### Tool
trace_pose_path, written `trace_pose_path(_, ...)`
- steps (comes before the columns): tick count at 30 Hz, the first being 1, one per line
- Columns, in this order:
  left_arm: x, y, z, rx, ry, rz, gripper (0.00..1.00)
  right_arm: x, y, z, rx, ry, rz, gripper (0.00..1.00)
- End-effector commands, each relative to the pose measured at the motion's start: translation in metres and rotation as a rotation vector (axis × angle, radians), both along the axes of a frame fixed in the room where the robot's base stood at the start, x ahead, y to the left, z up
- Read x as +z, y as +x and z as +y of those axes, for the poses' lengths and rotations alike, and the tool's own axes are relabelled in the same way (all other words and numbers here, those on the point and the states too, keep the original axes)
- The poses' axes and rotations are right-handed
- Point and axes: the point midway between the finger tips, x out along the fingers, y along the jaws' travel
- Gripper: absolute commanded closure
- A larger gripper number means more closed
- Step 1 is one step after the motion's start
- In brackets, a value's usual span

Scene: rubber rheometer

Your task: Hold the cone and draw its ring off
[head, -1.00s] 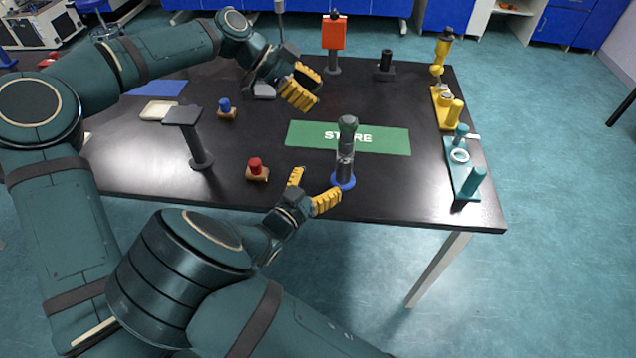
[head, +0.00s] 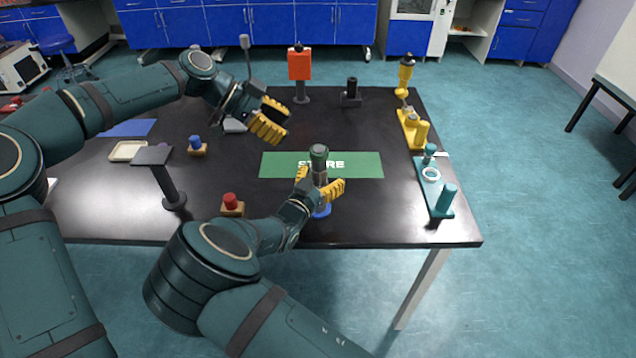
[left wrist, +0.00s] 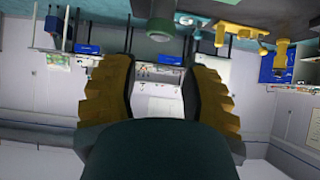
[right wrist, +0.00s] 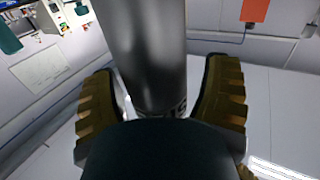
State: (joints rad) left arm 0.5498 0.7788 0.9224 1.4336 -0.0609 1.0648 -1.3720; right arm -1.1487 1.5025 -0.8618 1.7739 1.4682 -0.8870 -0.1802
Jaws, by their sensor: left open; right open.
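The likely cone is an upright grey piece with a dark grey-green top (head: 319,151) and a blue foot (head: 322,212), standing near the table's front edge. I cannot tell which part is its ring. My right gripper (head: 321,181) is open, with its fingers on either side of the grey body; the body (right wrist: 148,50) fills the gap in the right wrist view. Contact is not clear. My left gripper (head: 280,118) is open and empty, above the table, behind and left of the piece. The dark top (left wrist: 162,18) shows at the upper edge of the left wrist view.
A green STORE mat (head: 360,165) lies behind the piece. A red button (head: 231,200) and a grey post with a flat top (head: 165,180) stand left. Yellow (head: 411,125) and teal (head: 440,180) stands line the right edge. An orange-topped stand (head: 299,68) is at the back.

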Motion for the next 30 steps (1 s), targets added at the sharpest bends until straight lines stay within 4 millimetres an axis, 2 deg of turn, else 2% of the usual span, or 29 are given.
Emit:
trace_pose_path(7, 0.000, 0.000, 0.000, 0.000, 0.000, 0.000, 0.54, 0.000, 0.000, 0.000, 0.000, 0.000, 0.000, 0.24)
trace_pose_path(11, 0.000, 0.000, 0.000, 0.000, 0.000, 0.000, 0.54, 0.000, 0.000, 0.000, 0.000, 0.000, 0.000, 0.69)
trace_pose_path(12, 0.000, 0.000, 0.000, 0.000, 0.000, 0.000, 0.54, 0.000, 0.000, 0.000, 0.000, 0.000, 0.000, 0.83)
trace_pose_path(13, 0.000, 0.000, 0.000, 0.000, 0.000, 0.000, 0.54, 0.000, 0.000, 0.000, 0.000, 0.000, 0.000, 0.94)
trace_pose_path(14, 0.000, 0.000, 0.000, 0.000, 0.000, 0.000, 0.54, 0.000, 0.000, 0.000, 0.000, 0.000, 0.000, 1.00)
trace_pose_path(22, 0.000, 0.000, 0.000, 0.000, 0.000, 0.000, 0.54, 0.000, 0.000, 0.000, 0.000, 0.000, 0.001, 1.00)
trace_pose_path(24, 0.000, 0.000, 0.000, -0.001, 0.003, 0.000, 0.23, 0.000, 0.000, 0.000, 0.000, 0.000, 0.001, 1.00)
trace_pose_path(25, 0.001, 0.000, -0.001, -0.005, 0.007, -0.001, 0.20, 0.000, 0.000, 0.000, 0.000, 0.000, 0.001, 1.00)
trace_pose_path(30, 0.007, 0.000, -0.010, -0.053, 0.102, -0.010, 0.20, 0.000, 0.000, 0.000, 0.000, 0.000, 0.001, 1.00)
